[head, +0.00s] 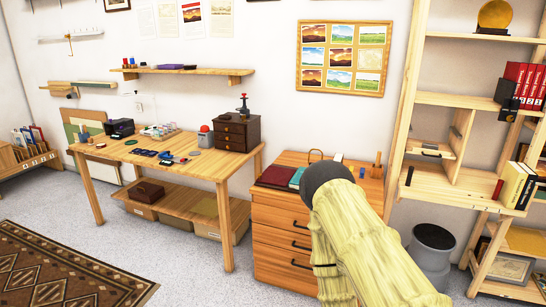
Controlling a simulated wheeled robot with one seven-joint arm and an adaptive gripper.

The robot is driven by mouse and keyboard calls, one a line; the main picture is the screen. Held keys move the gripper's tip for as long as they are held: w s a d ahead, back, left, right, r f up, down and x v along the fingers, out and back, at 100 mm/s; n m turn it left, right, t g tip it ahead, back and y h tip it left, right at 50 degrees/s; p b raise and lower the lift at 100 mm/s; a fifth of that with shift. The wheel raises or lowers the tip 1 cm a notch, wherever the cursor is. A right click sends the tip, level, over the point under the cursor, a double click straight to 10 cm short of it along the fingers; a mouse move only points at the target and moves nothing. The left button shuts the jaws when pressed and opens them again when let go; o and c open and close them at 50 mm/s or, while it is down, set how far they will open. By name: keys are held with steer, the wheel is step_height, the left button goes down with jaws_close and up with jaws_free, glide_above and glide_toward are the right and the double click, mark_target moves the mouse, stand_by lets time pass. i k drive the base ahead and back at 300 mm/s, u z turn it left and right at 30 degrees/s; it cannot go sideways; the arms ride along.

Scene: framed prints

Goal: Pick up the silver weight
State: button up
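I cannot clearly make out a silver weight in the head view. A small pale object (338,157) stands at the back of the wooden drawer cabinet top (292,157), just behind my arm. It is too small to tell whether it is the weight. My arm rises from the bottom right, pale yellow with a dark rounded part, and covers much of the cabinet's top and front. My gripper cannot be seen, so its state does not show.
A workbench (222,165) with tools and a small dark drawer box (237,132) stands left. On the cabinet lie a dark red book (275,176) and a teal one (297,178). Wooden shelves (455,103) and a grey bin (432,250) are right.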

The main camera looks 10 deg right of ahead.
mark_target(431, 146)
steer(key=z, duration=0.85)
steer(key=i, duration=1.4)
steer(key=z, duration=0.75)
steer(key=i, duration=0.45)
steer(key=u, duration=0.15)
